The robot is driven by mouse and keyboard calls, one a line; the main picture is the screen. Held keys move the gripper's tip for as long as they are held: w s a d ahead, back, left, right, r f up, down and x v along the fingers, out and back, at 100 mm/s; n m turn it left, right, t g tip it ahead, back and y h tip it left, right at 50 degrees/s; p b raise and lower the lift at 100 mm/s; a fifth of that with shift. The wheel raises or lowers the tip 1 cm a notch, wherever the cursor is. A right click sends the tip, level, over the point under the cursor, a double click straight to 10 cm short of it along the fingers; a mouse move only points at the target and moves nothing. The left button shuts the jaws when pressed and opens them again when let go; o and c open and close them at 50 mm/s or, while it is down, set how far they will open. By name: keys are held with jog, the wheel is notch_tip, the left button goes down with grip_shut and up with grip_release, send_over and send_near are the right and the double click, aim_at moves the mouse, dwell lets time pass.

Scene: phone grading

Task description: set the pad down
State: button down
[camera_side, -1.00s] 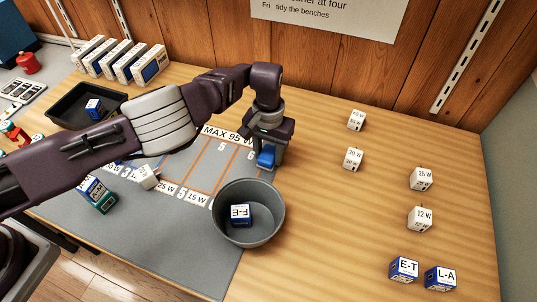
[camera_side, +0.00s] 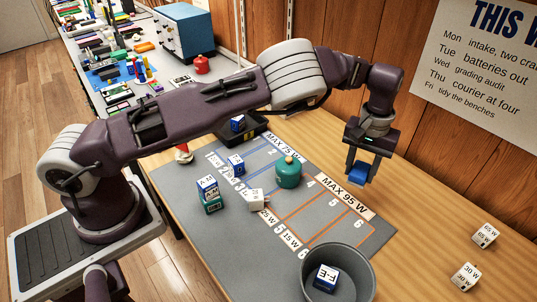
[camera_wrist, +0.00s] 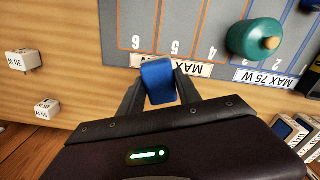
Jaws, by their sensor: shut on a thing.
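A blue pad (camera_side: 357,174) is between the fingers of my gripper (camera_side: 361,168), which is shut on it. The pad also shows in the wrist view (camera_wrist: 158,82), with a dark finger on each side. In the side view it hangs by the MAX 95 W label (camera_side: 347,197), toward the wooden back wall. In the wrist view that label (camera_wrist: 193,69) lies just beyond the pad. I cannot tell how high the pad is above the bench.
The grey mat (camera_side: 205,258) has numbered lanes. A green round weight-like object (camera_side: 288,171), a tilted white cube (camera_side: 257,199) and a block stack (camera_side: 209,194) stand on it. A grey bowl (camera_side: 360,262) holds an F-E block. White cubes (camera_side: 466,276) stand right; bare wood lies between.

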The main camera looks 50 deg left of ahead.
jog(key=a+n, duration=0.7)
jog(key=a, duration=1)
jog(key=n, duration=0.7)
send_over(263, 152)
notch_tip(263, 152, down, 2)
notch_tip(263, 152, down, 8)
jog(key=shift+r, duration=0.1)
jog(key=shift+f, duration=0.2)
jog(key=c, duration=0.8)
grip_release()
jog(key=shift+c, duration=0.2)
